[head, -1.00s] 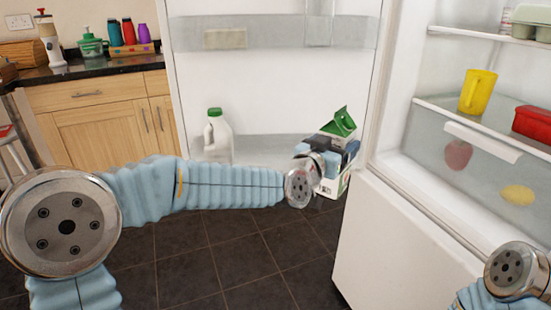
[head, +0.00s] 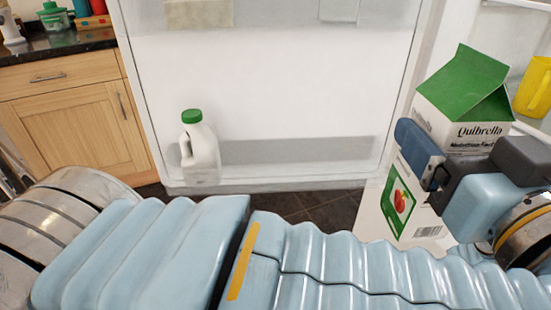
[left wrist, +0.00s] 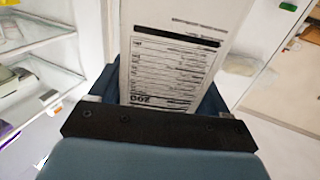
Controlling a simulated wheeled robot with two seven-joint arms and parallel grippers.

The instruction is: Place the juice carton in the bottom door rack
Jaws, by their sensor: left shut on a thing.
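The juice carton (head: 462,88) is white with a green gabled top, a fruit picture and a barcode. It is upright or slightly tilted at the right of the head view. My left gripper (head: 465,160) is shut on it, with blue-grey fingers around its sides. In the left wrist view the carton (left wrist: 172,60) shows a printed table between the fingers. The bottom door rack (head: 300,160) is a clear bin low on the open fridge door, left of the carton and apart from it. My right gripper is not in view.
A white milk jug with a green cap (head: 201,150) stands in the rack's left part. The rack's middle and right look empty. A yellow jug (head: 535,88) sits on a fridge shelf behind the carton. A wooden cupboard (head: 75,125) stands beyond the door at left.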

